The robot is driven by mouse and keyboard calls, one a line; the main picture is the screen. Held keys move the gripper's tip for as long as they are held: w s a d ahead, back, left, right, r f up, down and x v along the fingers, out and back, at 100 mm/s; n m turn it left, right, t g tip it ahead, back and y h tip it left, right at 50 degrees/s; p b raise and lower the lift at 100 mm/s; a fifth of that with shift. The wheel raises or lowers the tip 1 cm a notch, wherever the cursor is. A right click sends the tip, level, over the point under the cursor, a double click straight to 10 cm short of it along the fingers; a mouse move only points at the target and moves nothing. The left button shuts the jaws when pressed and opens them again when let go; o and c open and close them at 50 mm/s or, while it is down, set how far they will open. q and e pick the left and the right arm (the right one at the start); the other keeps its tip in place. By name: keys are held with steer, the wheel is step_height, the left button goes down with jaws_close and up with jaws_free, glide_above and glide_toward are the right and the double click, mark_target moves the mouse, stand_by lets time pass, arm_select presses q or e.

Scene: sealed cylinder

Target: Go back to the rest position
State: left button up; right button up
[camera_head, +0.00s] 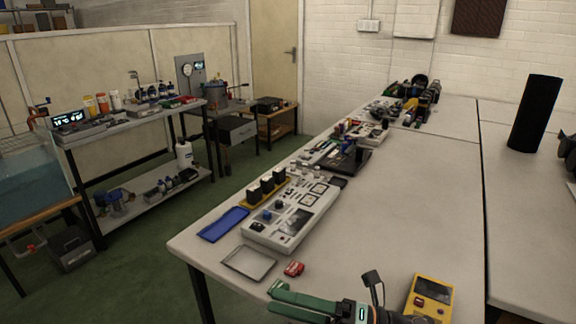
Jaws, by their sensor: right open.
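My right gripper (280,299) is at the bottom middle, over the front part of the grey table (410,190). Its green fingers point left and are open, with nothing seen between them. A small red object (293,269) lies on the table just beyond the fingers, apart from them. A yellow device (431,297) is to the right of my right gripper, its lower part partly hidden by my arm. My left gripper is not in view. A tall black cylinder (535,113) stands upright on the table at the right.
A shallow grey tray (233,265), a blue tray (223,224) and a white control panel (292,213) lie along the table's left edge. More gear stands farther back. A workbench (140,118) and a water tank (30,185) stand left across the green floor. The table's middle is clear.

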steer(key=d+f+m+t+h+p, duration=0.1)
steer(key=d+f+m+t+h, duration=0.55)
steer(key=m, duration=0.65)
steer(key=d+f+m+t+h+p, duration=0.1)
steer(key=d+f+m+t+h, duration=0.5)
steer(key=m, duration=0.7)
steer(key=s+d+f+m+g+h, duration=0.2)
steer(key=s+f+m+g, duration=0.1)
steer(key=s+f, duration=0.4)
steer(key=s+d+f+m+g+h+p, duration=0.1)
steer(key=s+d+f+m+g+h, duration=0.1)
steer(key=s+f+m, duration=0.4)
step_height(320, 180, down, 3)
steer(key=shift+s+d+r+g+h, duration=0.2)
steer(key=shift+s+g+h, duration=0.3)
steer(key=shift+g, duration=0.35)
